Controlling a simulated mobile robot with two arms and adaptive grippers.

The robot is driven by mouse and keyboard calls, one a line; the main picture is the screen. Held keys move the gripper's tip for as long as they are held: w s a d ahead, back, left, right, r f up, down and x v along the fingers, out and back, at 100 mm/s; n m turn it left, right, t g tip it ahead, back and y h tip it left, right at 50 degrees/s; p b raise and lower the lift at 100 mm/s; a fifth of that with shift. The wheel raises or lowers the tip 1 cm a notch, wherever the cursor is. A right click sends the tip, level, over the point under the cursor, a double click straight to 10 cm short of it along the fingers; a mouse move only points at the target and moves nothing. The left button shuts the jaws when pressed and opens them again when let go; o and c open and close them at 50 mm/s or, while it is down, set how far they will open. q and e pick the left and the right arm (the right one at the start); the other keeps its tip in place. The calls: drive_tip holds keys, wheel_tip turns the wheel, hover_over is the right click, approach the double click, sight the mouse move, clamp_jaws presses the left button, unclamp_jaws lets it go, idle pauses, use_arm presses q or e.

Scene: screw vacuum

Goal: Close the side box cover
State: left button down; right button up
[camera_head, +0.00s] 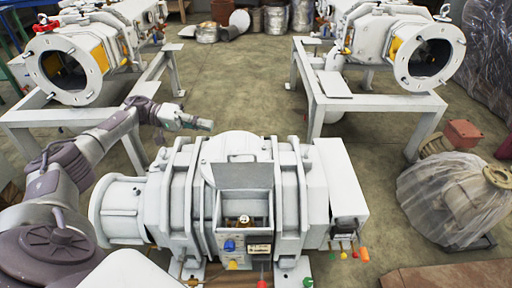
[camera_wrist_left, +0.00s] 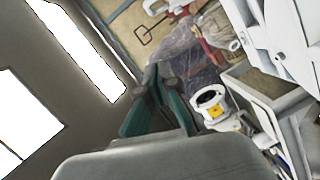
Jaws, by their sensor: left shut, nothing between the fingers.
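The white screw vacuum machine (camera_head: 170,205) stands in front of me in the head view. The side box (camera_head: 243,240) on its near face is open at the top, with small blue and yellow parts showing at it. Its grey cover (camera_head: 243,176) stands raised behind the opening. My left gripper (camera_head: 205,124) is shut and empty, beyond the machine and to the left of the cover, apart from both. Its dark green fingers (camera_wrist_left: 160,100) also show in the left wrist view. My right gripper is in neither view.
Two more white pump units rest on metal frames, one at the back left (camera_head: 70,65) and one at the back right (camera_head: 425,50). A plastic-wrapped object (camera_head: 450,200) sits at the right. Open floor (camera_head: 235,95) lies between the frames.

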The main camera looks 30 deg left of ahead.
use_arm(q)
drive_tip(key=d+f, duration=0.2)
drive_tip(key=d, duration=0.8)
drive_tip(key=shift+s+d+f, duration=0.15)
drive_tip(key=shift+s+d, duration=0.1)
drive_tip(key=shift+d, duration=0.15)
